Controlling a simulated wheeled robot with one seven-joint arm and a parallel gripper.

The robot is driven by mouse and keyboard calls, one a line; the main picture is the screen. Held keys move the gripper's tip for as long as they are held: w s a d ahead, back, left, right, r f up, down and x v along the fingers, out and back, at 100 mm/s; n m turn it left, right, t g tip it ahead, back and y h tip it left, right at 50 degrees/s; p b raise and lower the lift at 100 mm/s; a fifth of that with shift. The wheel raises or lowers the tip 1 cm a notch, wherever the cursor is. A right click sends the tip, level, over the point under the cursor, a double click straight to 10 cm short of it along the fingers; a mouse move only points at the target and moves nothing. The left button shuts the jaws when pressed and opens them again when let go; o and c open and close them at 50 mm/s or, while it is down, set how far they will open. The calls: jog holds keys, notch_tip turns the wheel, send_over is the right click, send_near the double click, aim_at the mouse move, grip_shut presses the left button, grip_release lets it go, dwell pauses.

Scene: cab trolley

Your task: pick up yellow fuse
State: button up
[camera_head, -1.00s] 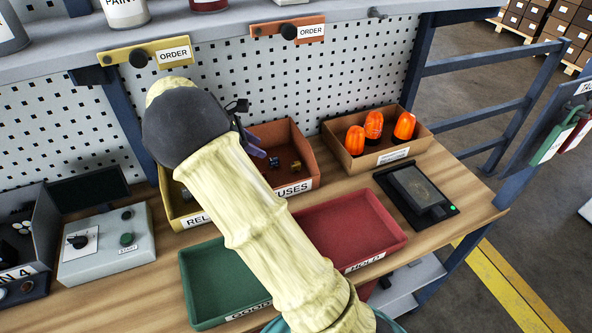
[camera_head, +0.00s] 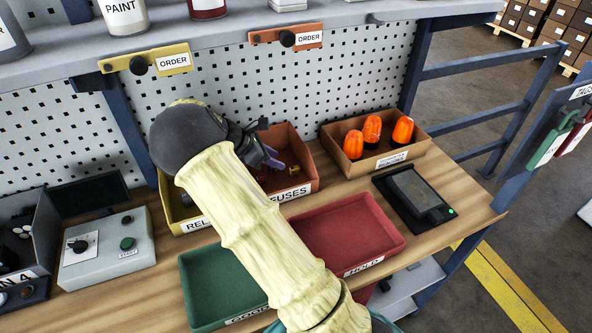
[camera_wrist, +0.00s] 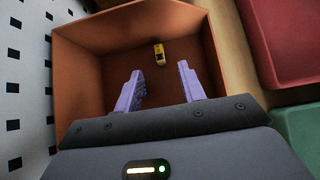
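The yellow fuse (camera_wrist: 160,54) lies on the floor of the orange-brown fuses bin (camera_wrist: 88,55), near the wall opposite my gripper in the wrist view. In the head view the yellow fuse (camera_head: 294,170) shows in the right part of the fuses bin (camera_head: 312,172). My gripper (camera_wrist: 162,82) has two purple fingers, spread apart with nothing between them. In the head view my gripper (camera_head: 272,158) hangs over the fuses bin, and my arm hides part of the bin.
A relay bin (camera_head: 172,212) stands left of the fuses bin. A green tray (camera_head: 190,290) and a red tray (camera_head: 395,232) lie in front. A bin with orange beacons (camera_head: 425,140) stands right. The pegboard (camera_head: 350,70) rises behind.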

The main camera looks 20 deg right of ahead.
aim_at(292, 168)
jog(key=x, duration=0.4)
jog(key=shift+w, duration=0.1)
jog(key=shift+a, duration=0.15)
jog(key=shift+p+x, duration=0.75)
jog(key=shift+x, duration=1.9)
jog(key=shift+a, duration=0.1)
grip_shut()
